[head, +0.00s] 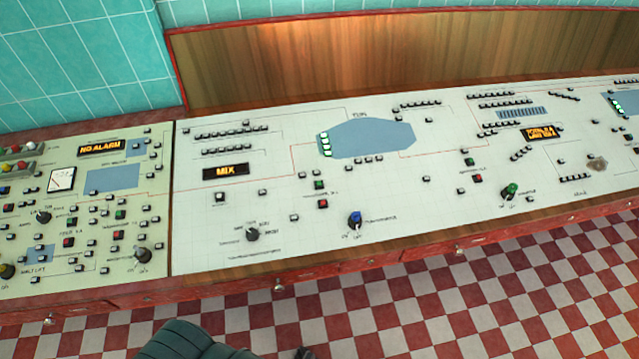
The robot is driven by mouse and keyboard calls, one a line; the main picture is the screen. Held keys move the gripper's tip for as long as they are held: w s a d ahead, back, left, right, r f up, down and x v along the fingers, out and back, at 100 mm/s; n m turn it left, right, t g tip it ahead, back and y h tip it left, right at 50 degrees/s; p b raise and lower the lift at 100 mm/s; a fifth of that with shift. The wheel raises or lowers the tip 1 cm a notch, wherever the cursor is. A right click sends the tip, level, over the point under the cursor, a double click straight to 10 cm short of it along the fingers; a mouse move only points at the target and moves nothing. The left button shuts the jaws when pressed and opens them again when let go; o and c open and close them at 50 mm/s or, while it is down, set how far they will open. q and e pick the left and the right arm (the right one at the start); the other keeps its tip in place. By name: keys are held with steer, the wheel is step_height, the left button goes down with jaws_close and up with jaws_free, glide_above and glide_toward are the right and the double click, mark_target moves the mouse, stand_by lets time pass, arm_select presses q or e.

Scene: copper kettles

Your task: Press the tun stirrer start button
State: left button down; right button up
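A white control panel (300,232) fills the middle and right of the head view, with a blue tun shape (372,139) on it. A green button (319,184) sits below and left of that shape, with a red button (323,204) just under it. Another green button (469,161) and red button (477,178) form a similar pair farther right. The small labels are too blurred to read, so I cannot tell which button is the tun stirrer start. Neither of my grippers can be made out in view, and nothing touches the buttons.
A blue knob (355,219), a black knob (252,234) and a green knob (510,190) stand up near the panel's front. A lit MIX display (226,171) is at left. A dark green padded object (188,342) is low in front, on the checkered floor (420,318).

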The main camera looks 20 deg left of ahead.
steer(key=shift+s, duration=0.15)
steer(key=shift+s, duration=0.65)
